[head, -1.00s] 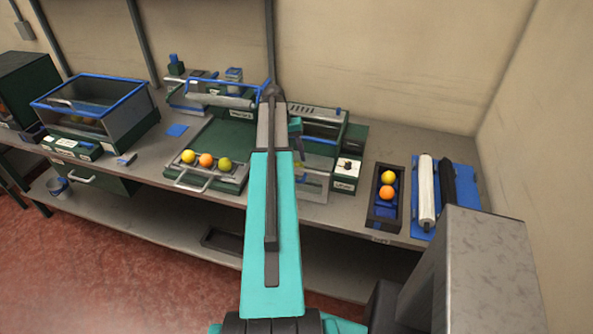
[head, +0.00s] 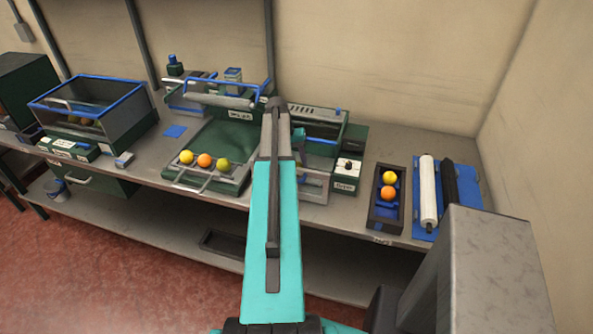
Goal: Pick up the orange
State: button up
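An orange fruit (head: 204,160) sits in the front of the green tray (head: 228,140), between a yellow fruit (head: 186,157) on its left and a yellow-green one (head: 223,164) on its right. A second orange fruit (head: 388,193) lies in a narrow dark box (head: 373,217), in front of a yellow fruit (head: 390,177). My teal arm reaches forward over the bench, to the right of the green tray.
A blue-rimmed glass case (head: 136,116) stands at the left of the bench. A labelled box (head: 346,176) is left of the dark box. White and black rollers lie on a blue mat (head: 466,186) at the right. A lower shelf (head: 170,230) runs beneath.

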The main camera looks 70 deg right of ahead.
jog(key=shift+c, duration=0.5)
jog(key=c, duration=0.6)
jog(key=shift+r, duration=0.1)
jog(key=shift+c, duration=0.2)
jog(key=shift+r+b, duration=1.6)
jog(key=shift+r, duration=3.3)
jog(key=shift+r, duration=0.1)
